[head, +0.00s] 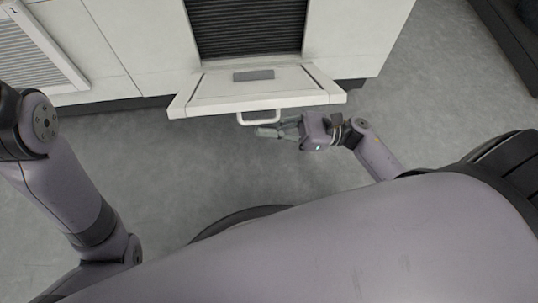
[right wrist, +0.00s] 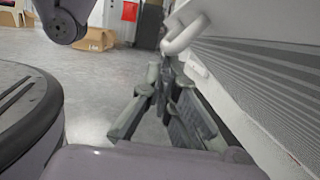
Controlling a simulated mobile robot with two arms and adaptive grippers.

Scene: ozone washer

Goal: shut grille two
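Grille two is the white framed flap (head: 215,92) on the front of the white cabinet. It stands open, tilted out below a dark louvred opening, with a white handle (head: 258,118) on its outer edge. The handle also shows in the right wrist view (right wrist: 182,36), beside the flap's striped grey face (right wrist: 262,75). My right gripper (head: 268,129) is close to the handle, on its near side. In the right wrist view its fingertips (right wrist: 165,72) lie just short of the handle, with no clear grip on it. The finger gap is unclear. My left gripper is out of view.
The louvred opening (head: 247,28) is behind the flap. A closed grille marked 1 (head: 30,55) is at the left of the cabinet. Grey floor (head: 170,160) lies clear in front. A cardboard box (right wrist: 93,40) stands far off.

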